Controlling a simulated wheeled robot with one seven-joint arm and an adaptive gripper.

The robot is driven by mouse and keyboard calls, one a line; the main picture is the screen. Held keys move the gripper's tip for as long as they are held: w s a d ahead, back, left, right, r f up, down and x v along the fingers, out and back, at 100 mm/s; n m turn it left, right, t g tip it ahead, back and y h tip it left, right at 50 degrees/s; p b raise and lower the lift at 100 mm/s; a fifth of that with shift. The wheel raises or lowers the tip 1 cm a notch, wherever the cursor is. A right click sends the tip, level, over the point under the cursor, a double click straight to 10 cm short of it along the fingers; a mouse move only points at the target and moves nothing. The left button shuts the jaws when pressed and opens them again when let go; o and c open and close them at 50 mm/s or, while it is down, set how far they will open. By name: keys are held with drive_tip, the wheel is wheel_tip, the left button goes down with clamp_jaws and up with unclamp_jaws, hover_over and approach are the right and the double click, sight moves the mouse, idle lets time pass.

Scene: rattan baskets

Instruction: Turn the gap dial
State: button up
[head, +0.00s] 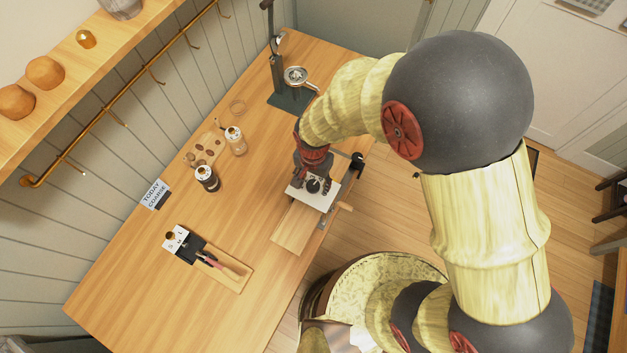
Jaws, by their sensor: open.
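The grinder-like device has a pale top plate (322,199) and stands near the right edge of the wooden table. A round black knob (313,186) sits on the plate, and it looks like the gap dial. My gripper (312,176) points down over the plate, right at the knob. Its fingers are dark and open. The picture is too small to tell whether they touch the knob. My wrist hides the back of the device, and any dial marks are not readable.
A sign (155,194) reads "TODAY COARSE". Two jars (207,178) (236,140), a tool board (228,268) and a dark stand (291,100) with a round strainer-like piece (295,76) are on the table. The table's front left (150,290) is clear.

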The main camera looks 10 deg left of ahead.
drive_tip(key=shift+c, duration=0.8)
drive_tip(key=c, duration=1)
drive_tip(key=shift+n, duration=0.3)
drive_tip(key=n, duration=0.3)
drive_tip(key=shift+n, duration=0.3)
drive_tip(key=n, duration=0.3)
drive_tip(key=shift+a+n, duration=0.15)
drive_tip(key=shift+n, duration=0.15)
drive_tip(key=n, duration=0.3)
drive_tip(key=shift+n+b, duration=0.3)
drive_tip(key=shift+a+n, duration=0.1)
drive_tip(key=shift+n, duration=2)
